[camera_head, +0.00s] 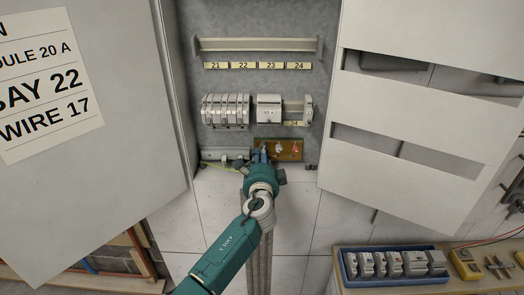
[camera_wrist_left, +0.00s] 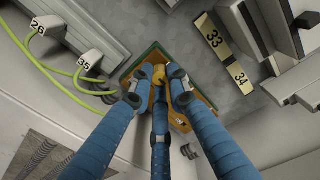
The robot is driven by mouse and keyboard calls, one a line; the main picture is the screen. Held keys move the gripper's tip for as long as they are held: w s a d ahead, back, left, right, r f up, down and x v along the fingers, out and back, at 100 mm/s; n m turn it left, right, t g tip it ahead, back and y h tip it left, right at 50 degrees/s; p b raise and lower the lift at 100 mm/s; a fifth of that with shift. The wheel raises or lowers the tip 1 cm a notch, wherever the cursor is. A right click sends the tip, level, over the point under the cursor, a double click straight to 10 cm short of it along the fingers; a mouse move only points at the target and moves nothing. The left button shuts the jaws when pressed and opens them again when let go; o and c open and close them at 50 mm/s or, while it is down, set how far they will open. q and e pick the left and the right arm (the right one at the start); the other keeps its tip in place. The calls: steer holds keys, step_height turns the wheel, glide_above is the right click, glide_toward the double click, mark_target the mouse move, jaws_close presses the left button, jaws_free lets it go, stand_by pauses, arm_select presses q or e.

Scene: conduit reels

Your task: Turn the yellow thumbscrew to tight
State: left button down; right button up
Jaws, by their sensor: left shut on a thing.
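In the left wrist view the yellow thumbscrew (camera_wrist_left: 158,70) shows between the blue fingertips of my left gripper (camera_wrist_left: 158,82). The fingers are closed around it, and they hide part of it. Behind it is an orange-brown board (camera_wrist_left: 134,75) with a green edge. In the head view this board (camera_head: 291,156) sits low in the open cabinet, with small light and red parts on it. My left gripper (camera_head: 262,154) covers the board's left end there, and the thumbscrew is hidden. The thumbscrew's marking cannot be read. My right gripper is not in view.
Above the board are a row of grey modules (camera_head: 226,111), a partly filled rail and an empty rail (camera_head: 258,44). Green-yellow wires (camera_wrist_left: 62,88) run left of the board. Cabinet doors stand open on both sides. A blue tray (camera_head: 394,280) of modules sits on the bench at lower right.

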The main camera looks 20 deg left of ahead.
arm_select(q)
steer(key=m+p, duration=0.2)
steer(key=m, duration=0.3)
steer(key=shift+m, duration=0.4)
stand_by(0.4)
steer(key=c, duration=1.9)
jaws_free()
steer(key=shift+f, duration=0.1)
steer(key=shift+c, duration=0.2)
steer(key=v, duration=1.2)
steer(key=shift+d, duration=0.15)
steer(key=shift+f, duration=0.1)
